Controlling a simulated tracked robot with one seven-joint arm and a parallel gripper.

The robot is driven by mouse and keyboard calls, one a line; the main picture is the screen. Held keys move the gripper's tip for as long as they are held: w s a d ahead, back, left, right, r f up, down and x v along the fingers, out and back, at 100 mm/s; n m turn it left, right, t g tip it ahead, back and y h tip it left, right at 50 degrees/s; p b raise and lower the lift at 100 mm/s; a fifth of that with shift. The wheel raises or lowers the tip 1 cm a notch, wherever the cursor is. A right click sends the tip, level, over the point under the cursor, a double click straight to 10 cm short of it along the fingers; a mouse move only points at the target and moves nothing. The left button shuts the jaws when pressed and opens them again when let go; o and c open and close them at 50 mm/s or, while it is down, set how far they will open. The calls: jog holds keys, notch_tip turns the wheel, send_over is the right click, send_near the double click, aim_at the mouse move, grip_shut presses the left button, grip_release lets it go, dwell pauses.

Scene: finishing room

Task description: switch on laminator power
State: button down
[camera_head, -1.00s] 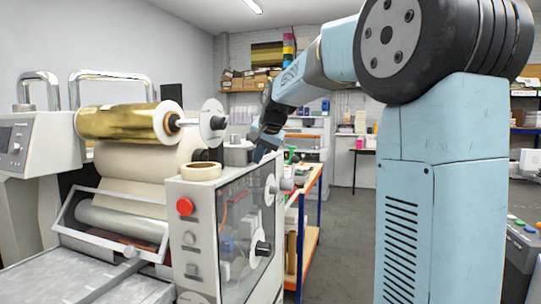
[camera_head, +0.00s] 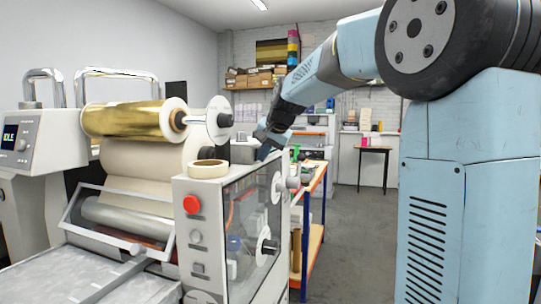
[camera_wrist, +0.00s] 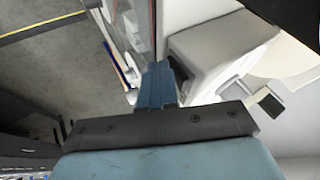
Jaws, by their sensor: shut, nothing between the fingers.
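The laminator (camera_head: 208,240) is a pale grey machine at the left in the head view. It carries a gold foil roll (camera_head: 125,119), a red round button (camera_head: 191,204) and several smaller controls below that button. Its display (camera_head: 15,137) at the far left is lit and reads IDLE. My gripper (camera_head: 266,150) is shut and empty, pointing down at the far top edge of the clear-sided housing. In the wrist view my blue fingers (camera_wrist: 157,86) are together beside a pale housing (camera_wrist: 205,55). I cannot tell whether they touch it. No power switch is clearly visible near the fingertips.
A tape roll (camera_head: 208,169) lies on top of the laminator. An orange-topped bench with blue legs (camera_head: 323,195) stands behind it. A small dark table (camera_head: 375,150) is farther back.

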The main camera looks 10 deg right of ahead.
jog(key=shift+r, duration=0.8)
jog(key=s+d+r, duration=0.6)
jog(key=s+r, duration=0.1)
jog(key=s, duration=0.1)
jog(key=shift+s+d, duration=0.15)
jog(key=shift+s, duration=0.05)
jog(key=shift+f, duration=0.1)
